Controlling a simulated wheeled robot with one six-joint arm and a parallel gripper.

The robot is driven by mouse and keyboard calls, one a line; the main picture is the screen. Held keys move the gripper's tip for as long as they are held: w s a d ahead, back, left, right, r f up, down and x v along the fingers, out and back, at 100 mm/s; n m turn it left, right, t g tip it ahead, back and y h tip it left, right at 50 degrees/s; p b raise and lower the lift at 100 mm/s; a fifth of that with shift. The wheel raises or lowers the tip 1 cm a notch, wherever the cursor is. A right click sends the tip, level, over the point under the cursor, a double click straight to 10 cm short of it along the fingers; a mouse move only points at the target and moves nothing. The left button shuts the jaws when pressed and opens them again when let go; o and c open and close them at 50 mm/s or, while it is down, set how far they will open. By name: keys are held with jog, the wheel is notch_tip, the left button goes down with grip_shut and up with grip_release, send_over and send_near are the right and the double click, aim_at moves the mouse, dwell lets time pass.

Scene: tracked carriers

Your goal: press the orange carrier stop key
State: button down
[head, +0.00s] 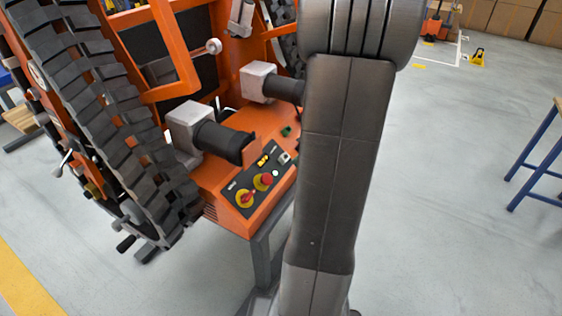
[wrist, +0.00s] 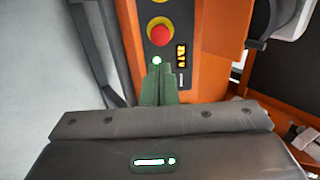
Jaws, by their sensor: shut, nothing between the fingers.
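The orange carrier (head: 222,182) has a dark control panel (head: 237,208) on its front ledge. A round red button on a yellow disc (head: 267,179) sits there, looking like the stop key; it shows uncovered in the wrist view (wrist: 160,34). A second red piece on a yellow disc (head: 246,197) is at the panel's near left. My gripper's green fingers (wrist: 157,75) are shut and empty, pointing at the panel below the red button, apart from it in the picture. A small lit white button (wrist: 157,60) shows just at their tips. My arm hides most of the gripper in the head view.
Yellow-marked indicators (wrist: 181,54) sit beside the fingers. Two black cylinders on grey mounts (head: 222,141) jut out above the panel. A black track (head: 105,110) stands at the left. Grey floor (head: 440,200) is open at right, with a blue-legged table (head: 535,155) at the edge.

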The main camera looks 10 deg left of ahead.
jog(key=shift+w, duration=0.15)
dwell(0.3)
jog(key=b, duration=0.4)
send_near(268, 179)
jog(key=x, duration=0.6)
jog(key=shift+w+a+f, duration=0.15)
jog(key=shift+a+f, duration=0.1)
jog(key=shift+b+x, duration=0.9)
jog(key=shift+x, duration=0.15)
